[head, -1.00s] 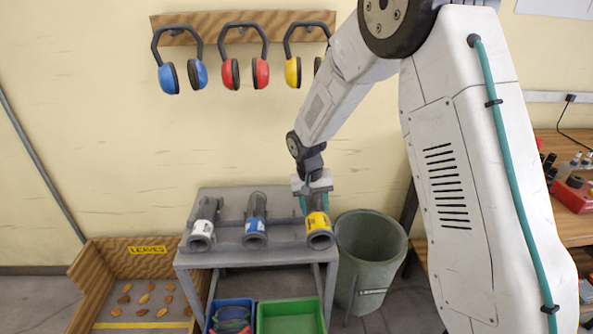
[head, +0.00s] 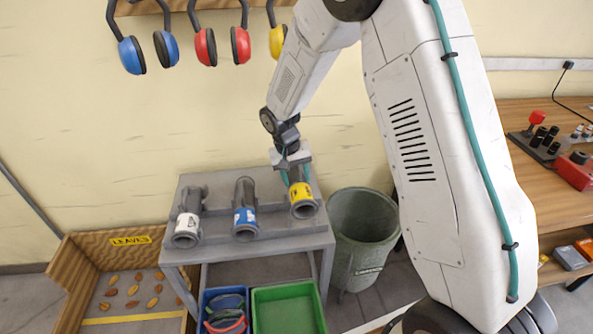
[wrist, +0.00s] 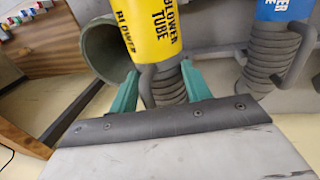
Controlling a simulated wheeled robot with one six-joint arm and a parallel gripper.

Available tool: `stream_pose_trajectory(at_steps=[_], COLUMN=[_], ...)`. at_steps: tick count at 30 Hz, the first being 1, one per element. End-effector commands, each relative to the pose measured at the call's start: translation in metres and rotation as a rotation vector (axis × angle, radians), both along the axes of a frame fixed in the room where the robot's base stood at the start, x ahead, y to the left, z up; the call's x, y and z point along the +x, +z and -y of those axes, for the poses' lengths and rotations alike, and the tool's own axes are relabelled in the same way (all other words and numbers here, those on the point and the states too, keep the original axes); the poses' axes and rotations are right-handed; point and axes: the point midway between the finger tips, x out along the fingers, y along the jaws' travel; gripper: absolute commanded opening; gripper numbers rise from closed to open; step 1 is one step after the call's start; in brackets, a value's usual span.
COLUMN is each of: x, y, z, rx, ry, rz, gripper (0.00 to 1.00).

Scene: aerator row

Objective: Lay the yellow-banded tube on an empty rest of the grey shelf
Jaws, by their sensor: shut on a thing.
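The yellow-banded tube (head: 303,194) is a dark tube with a yellow band, at the right side of the grey shelf (head: 282,244). My gripper (head: 294,172) is shut on its ribbed part behind the band. In the wrist view, my gripper's teal fingers (wrist: 160,90) stand on both sides of the ribbed part, and the yellow band (wrist: 150,32) reads "BLOWER TUBE". The tube's mouth sits higher in the picture than its neighbours' mouths; the shelf's front bar shows below it. Whether it still touches the shelf is unclear.
A white-banded tube (head: 187,222) and a blue-banded tube (head: 245,216) lie on the shelf to the left. A green-grey bin (head: 362,235) stands close on the right. Blue (head: 205,300) and green (head: 286,312) bins sit below. Ear defenders (head: 205,46) hang on the wall above.

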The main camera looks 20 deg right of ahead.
Motion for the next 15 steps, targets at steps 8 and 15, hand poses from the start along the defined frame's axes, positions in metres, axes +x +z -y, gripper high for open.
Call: stream_pose_trajectory(at_steps=[8,15], x=[0.000,0.000], y=[-0.020,-0.037], z=[0.003,0.003], rx=[0.000,0.000], ry=[-0.003,-0.003], rz=[-0.001,0.000], gripper=[0.14,0.14])
